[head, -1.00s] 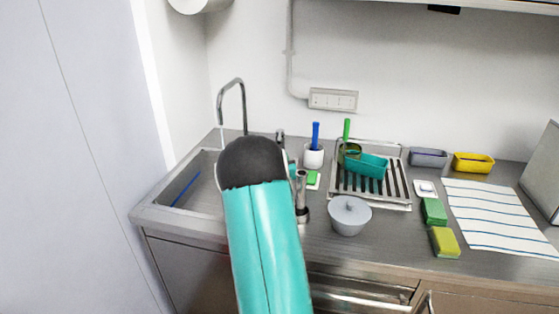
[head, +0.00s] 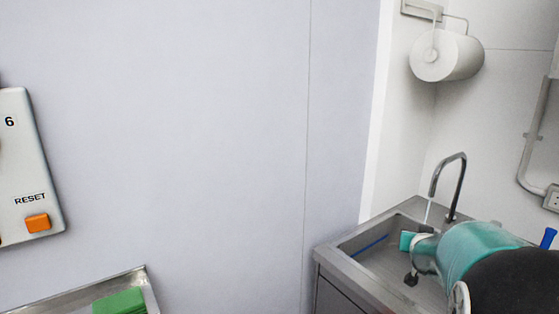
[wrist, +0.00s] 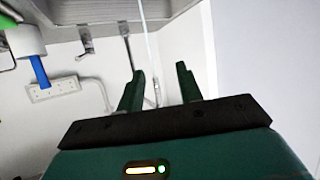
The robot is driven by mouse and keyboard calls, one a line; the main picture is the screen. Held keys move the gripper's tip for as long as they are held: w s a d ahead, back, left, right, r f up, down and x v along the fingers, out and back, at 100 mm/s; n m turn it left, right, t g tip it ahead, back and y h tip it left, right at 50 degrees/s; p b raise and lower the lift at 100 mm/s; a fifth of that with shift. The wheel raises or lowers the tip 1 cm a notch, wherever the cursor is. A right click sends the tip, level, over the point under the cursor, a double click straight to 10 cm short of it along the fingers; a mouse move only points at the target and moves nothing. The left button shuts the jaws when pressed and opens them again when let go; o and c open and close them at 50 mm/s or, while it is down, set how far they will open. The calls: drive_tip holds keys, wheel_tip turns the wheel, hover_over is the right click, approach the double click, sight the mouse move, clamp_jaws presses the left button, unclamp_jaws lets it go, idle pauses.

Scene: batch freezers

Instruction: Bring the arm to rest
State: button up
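My arm, teal with a black joint, reaches in from the lower right of the head view, over or in front of the sink (head: 352,246). Its far end is by the sink basin, but the fingers are not clear there. In the wrist view my gripper (wrist: 160,82) shows two dark green fingers spread apart, with nothing held between them. A thin pale stream, apparently water from the tap (head: 462,180), shows behind the fingers.
A blue stick (head: 370,245) lies in the sink. A paper roll (head: 445,57) hangs on the wall above. A panel with an orange RESET button (head: 37,223) is at left, above a metal tray (head: 70,292) holding a green block (head: 119,301). A wall socket (wrist: 52,90) shows in the wrist view.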

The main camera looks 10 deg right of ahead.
drive_tip(key=s+a+r+n+g+y, duration=0.1)
drive_tip(key=s+a+y, duration=0.1)
drive_tip(key=s+a, duration=0.3)
drive_tip(key=s+a+r+n+g+y, duration=0.1)
drive_tip(key=s+a, duration=0.4)
drive_tip(key=a, duration=0.9)
drive_tip(key=s+a+n+g+y, duration=0.1)
drive_tip(key=s+a+n+y, duration=0.2)
drive_tip(key=a, duration=0.7)
drive_tip(key=shift+s+r+y, duration=0.4)
drive_tip(key=shift+s, duration=0.7)
drive_tip(key=shift+o, duration=1.2)
drive_tip(key=s+a+f+n+g, duration=0.1)
drive_tip(key=s+a+g, duration=0.1)
drive_tip(key=s+a, duration=0.3)
drive_tip(key=s, duration=0.4)
drive_tip(key=shift+a+f+n+y, duration=0.2)
drive_tip(key=shift+f+n+y, duration=0.1)
drive_tip(key=shift+n+y, duration=0.1)
drive_tip(key=o, duration=0.4)
drive_tip(key=shift+s+a, duration=0.1)
drive_tip(key=shift+s, duration=0.1)
drive_tip(key=o, duration=0.4)
drive_tip(key=shift+c, duration=0.2)
